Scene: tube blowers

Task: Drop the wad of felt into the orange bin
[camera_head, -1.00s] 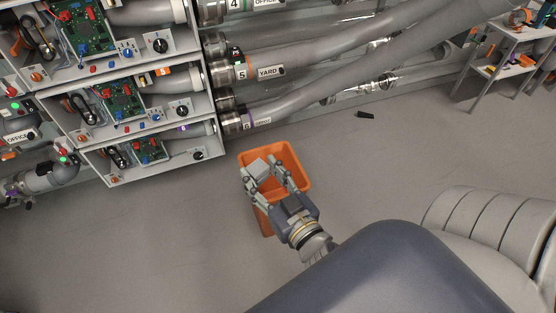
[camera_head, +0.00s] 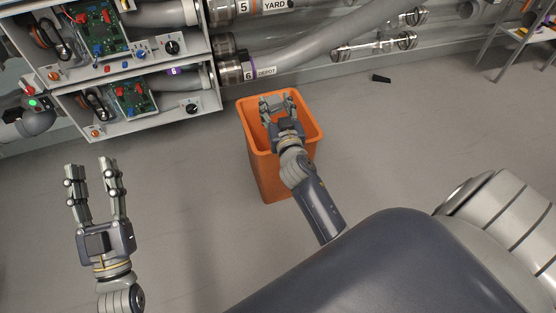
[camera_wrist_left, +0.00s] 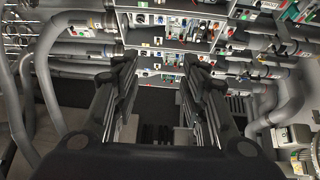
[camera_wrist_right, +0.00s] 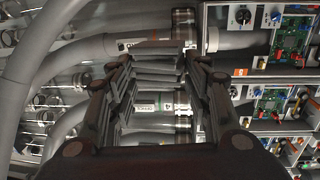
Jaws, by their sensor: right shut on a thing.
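The orange bin (camera_head: 266,172) stands on the floor near the middle of the head view, its open top facing up. My right gripper (camera_head: 277,100) is over the bin's opening, shut on a small grey wad of felt (camera_head: 276,104), which shows between its fingers. My left gripper (camera_head: 90,168) is open and empty, above the floor to the left of the bin. Its spread fingers also show in the left wrist view (camera_wrist_left: 153,75).
A shelf cabinet with circuit boards and knobs (camera_head: 150,100) stands behind and left of the bin. Grey pipes (camera_head: 330,50) run along the wall behind. A small black object (camera_head: 381,79) lies on the floor. A table (camera_head: 515,40) is at the upper right. The floor around the bin is open.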

